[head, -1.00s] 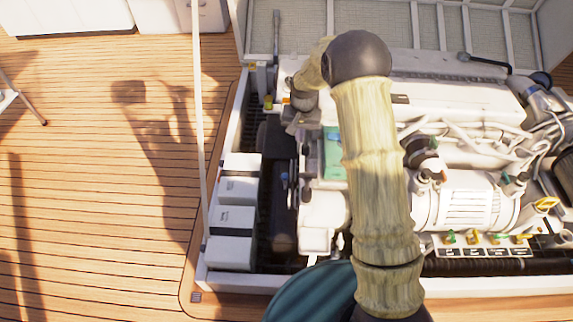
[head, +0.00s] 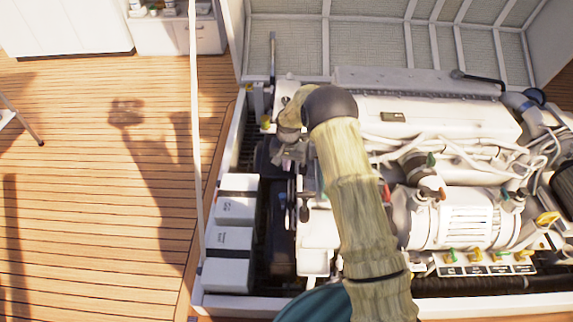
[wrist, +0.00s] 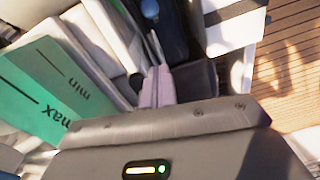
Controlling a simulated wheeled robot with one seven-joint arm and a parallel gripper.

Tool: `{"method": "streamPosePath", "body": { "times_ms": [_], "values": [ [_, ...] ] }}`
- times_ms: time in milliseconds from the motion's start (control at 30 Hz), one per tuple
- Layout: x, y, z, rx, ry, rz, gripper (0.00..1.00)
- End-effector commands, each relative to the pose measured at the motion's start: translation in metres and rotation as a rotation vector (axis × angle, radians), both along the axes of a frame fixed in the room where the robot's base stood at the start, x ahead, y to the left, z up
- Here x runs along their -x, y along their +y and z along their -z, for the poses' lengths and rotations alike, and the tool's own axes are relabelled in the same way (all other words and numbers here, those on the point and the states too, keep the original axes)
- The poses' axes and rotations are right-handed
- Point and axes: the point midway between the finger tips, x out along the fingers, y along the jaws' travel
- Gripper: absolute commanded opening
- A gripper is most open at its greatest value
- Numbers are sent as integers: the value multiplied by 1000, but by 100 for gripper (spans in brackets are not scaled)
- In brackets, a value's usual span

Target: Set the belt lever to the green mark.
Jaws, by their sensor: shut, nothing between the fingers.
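My gripper (wrist: 155,88) is shut and empty in the wrist view, its two pinkish fingers together beside the engine's front end. In the head view my arm covers most of it. A dark upright handle (head: 304,203) stands by the belt end of the engine, just below my wrist; I cannot tell for sure that it is the belt lever. A round blue knob (wrist: 149,8) shows beyond the fingertips in the wrist view, apart from them. A green plate (wrist: 50,90) marked "min" and "max" lies left of the fingers. I cannot make out the lever's green mark.
White boxes (head: 230,240) line the hatch's left side. The white engine (head: 430,115) fills the hatch, with a row of small coloured valves (head: 485,256) at its front. A thin pale post (head: 196,130) rises at the left. The wooden deck (head: 90,200) there is open.

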Motion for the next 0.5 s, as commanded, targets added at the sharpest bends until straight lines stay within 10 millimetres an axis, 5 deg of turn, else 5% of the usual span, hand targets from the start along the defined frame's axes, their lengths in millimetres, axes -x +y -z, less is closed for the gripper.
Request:
{"method": "streamPosePath", "body": {
  "times_ms": [333, 500],
  "values": [
    [-3, 2, 67, -1, 1, 0, 0],
    [16, 6, 69, 0, 0, -1, 0]
  ]
}}
